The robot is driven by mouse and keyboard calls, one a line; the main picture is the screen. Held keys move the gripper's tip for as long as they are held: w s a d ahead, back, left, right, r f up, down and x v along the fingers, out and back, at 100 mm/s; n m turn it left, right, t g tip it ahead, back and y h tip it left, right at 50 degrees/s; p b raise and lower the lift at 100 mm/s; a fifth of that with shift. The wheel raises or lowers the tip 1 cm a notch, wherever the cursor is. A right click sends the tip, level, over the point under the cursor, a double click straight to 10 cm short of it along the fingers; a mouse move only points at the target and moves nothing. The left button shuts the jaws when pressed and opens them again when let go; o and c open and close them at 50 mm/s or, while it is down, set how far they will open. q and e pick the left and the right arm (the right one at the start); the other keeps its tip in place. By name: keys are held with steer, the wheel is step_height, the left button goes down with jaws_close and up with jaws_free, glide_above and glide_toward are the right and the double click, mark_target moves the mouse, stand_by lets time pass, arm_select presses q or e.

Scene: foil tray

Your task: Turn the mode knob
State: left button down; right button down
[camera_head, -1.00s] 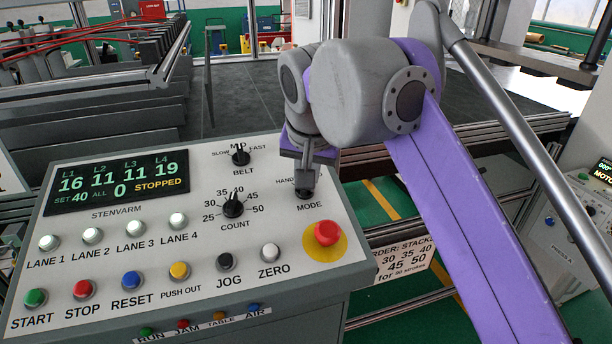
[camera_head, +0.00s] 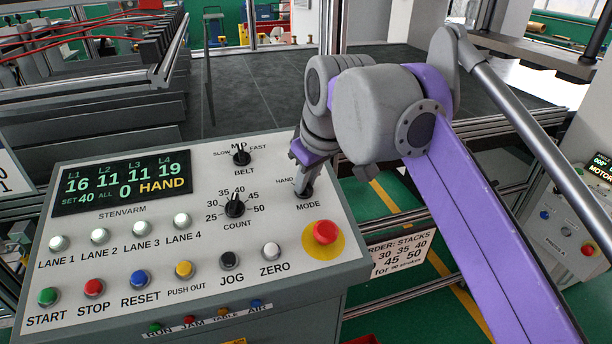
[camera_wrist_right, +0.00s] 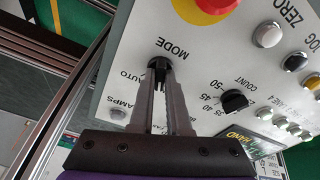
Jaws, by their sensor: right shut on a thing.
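The black mode knob (camera_head: 306,193) sits at the right of the sloped control panel (camera_head: 190,250), above the MODE label. My right gripper (camera_head: 303,186) reaches down from above and is shut on the knob, with its fingers tilted. The knob also shows in the right wrist view (camera_wrist_right: 159,64), between the tips of the two grey fingers (camera_wrist_right: 161,78). The fingers partly hide the knob, so its pointer is hard to read. The display (camera_head: 120,183) shows HAND in yellow, with 16, 11, 11, 19 above. My left gripper is not in view.
The red stop button (camera_head: 325,232) on its yellow disc stands just below the mode knob. The count knob (camera_head: 235,206) and belt knob (camera_head: 241,156) are to its left. Coloured push buttons line the panel's lower part. A dark table (camera_head: 260,95) lies behind.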

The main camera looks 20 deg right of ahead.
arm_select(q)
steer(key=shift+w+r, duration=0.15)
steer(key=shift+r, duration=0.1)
arm_select(e)
steer(key=shift+n, duration=1.1)
steer(key=c, duration=0.9)
jaws_free()
steer(key=v, duration=1)
steer(key=shift+d+r, duration=0.2)
steer(key=shift+r, duration=0.25)
